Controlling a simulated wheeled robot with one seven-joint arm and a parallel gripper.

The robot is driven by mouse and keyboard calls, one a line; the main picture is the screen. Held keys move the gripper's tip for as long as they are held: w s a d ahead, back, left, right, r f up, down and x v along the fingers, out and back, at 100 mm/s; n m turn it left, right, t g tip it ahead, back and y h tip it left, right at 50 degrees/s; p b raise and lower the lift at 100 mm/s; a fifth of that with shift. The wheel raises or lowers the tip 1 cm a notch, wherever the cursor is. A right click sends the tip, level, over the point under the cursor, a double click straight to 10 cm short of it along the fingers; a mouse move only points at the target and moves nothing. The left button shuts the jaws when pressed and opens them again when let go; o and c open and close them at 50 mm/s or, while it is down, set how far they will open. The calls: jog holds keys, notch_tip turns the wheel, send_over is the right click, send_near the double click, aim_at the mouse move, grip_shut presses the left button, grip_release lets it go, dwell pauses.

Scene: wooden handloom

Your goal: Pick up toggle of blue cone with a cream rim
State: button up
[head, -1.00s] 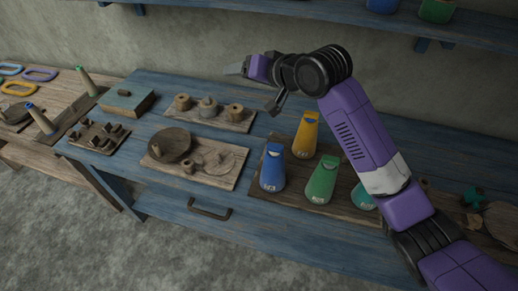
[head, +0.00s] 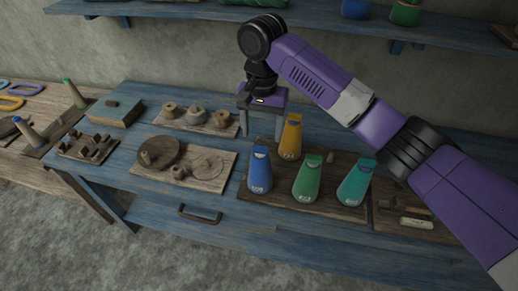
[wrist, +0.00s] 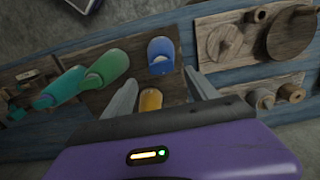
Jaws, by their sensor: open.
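The blue cone (head: 259,176) stands upright at the left of a dark wooden board (head: 325,203). A small piece at its top (head: 261,152) may be the toggle; a cream rim is too small to make out. My gripper (head: 262,134) points down above the board's back left, behind the blue cone and close to the yellow cone (head: 290,138). Its two fingers are apart with nothing between them. In the wrist view the blue cone (wrist: 160,48) lies just beyond the fingertips, and the yellow cone (wrist: 151,99) shows between the fingers.
A green cone (head: 307,180) and a teal cone (head: 355,184) stand to the right. A board with a dark disc (head: 162,151) lies left, and one with several spools (head: 196,117) behind it. A shelf (head: 300,20) runs above.

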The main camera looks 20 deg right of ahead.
aim_at(260, 149)
jog(key=shift+s+a+f+p, duration=0.2)
jog(key=shift+f+p, duration=0.15)
jog(key=shift+f, duration=1.1)
jog(key=shift+s+a+f+p, duration=0.15)
jog(key=shift+f+p, duration=0.2)
jog(key=shift+f, duration=1.05)
jog(key=shift+w, duration=0.1)
jog(key=shift+c, duration=0.5)
jog(key=c, duration=1.3)
jog(key=shift+r, duration=0.1)
